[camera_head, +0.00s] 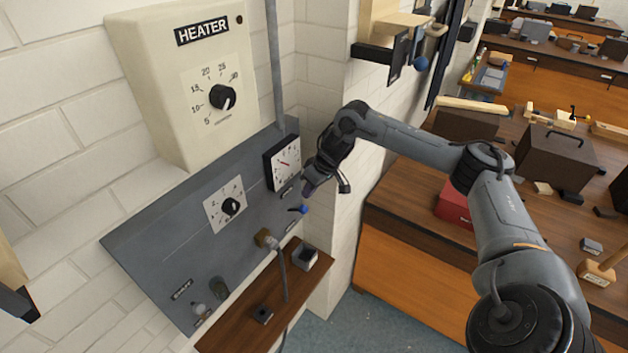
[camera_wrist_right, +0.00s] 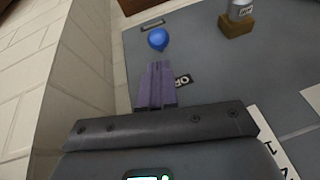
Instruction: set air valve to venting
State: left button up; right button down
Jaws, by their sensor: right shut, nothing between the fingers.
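The air valve shows as a small blue lever (camera_head: 299,209) on the grey wall panel (camera_head: 165,240), below the square dial gauge. In the right wrist view its rounded blue end (camera_wrist_right: 158,39) lies just beyond my fingertips. My right gripper (camera_head: 308,190) is shut and empty, just above and right of the lever in the head view. In the right wrist view its purple fingers (camera_wrist_right: 158,66) are together, with a visible gap between them and the blue end.
A brass fitting (camera_head: 265,238) with a grey hose stands out left of the valve. The gauge (camera_head: 284,162), a panel knob (camera_head: 231,206) and the heater box (camera_head: 185,75) are nearby. A wooden shelf (camera_head: 240,318) juts out below. A white wall corner (camera_head: 335,230) is close on the right.

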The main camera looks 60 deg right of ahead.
aim_at(297, 210)
jog(key=shift+x, duration=1.7)
jog(key=shift+a+f, duration=0.1)
